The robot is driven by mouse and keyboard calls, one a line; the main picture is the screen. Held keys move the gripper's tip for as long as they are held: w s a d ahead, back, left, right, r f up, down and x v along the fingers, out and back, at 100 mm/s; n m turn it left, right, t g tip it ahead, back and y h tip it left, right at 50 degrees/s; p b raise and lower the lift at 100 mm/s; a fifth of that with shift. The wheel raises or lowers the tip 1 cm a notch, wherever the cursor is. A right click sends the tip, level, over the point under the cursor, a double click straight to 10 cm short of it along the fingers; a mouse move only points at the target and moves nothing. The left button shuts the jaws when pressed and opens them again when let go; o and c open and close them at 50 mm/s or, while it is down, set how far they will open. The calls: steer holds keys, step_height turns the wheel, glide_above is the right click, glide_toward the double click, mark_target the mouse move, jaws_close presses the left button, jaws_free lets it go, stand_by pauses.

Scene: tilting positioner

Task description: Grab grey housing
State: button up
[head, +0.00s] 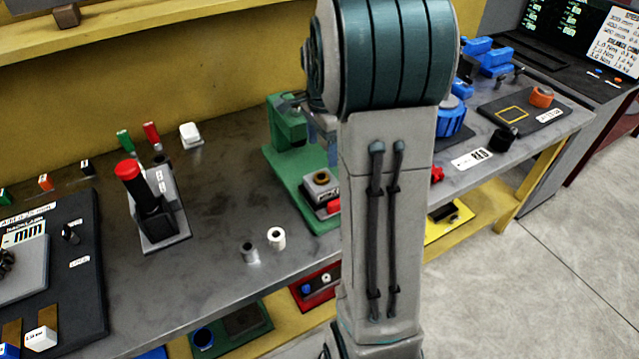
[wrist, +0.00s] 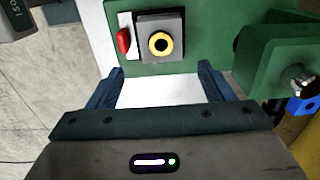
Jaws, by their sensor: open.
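The grey housing (head: 321,190) is a square grey block with a dark round bore, seated on the green fixture (head: 285,165) in the head view. In the wrist view the grey housing (wrist: 175,23) shows a yellow ring around its dark bore. My gripper (wrist: 160,72) is open and empty in the wrist view. Its two dark blue fingers point toward the housing, which lies beyond the fingertips and between their lines. A red part (wrist: 123,40) sits just left of the housing. My arm hides part of the fixture in the head view.
A green block with a metal knob (wrist: 300,85) stands right of the housing in the wrist view. A black stand with a red top (head: 140,195) and two small cylinders (head: 276,238) are on the bench left of the fixture. Bare bench (head: 220,180) lies between.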

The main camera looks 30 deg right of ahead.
mark_target(322, 176)
step_height(322, 176, down, 12)
steer(key=shift+f+p, duration=0.2)
steer(key=shift+p, duration=0.75)
steer(key=c, duration=1.4)
steer(key=shift+w+r, duration=0.1)
steer(key=shift+w, duration=0.05)
steer(key=shift+c, duration=0.3)
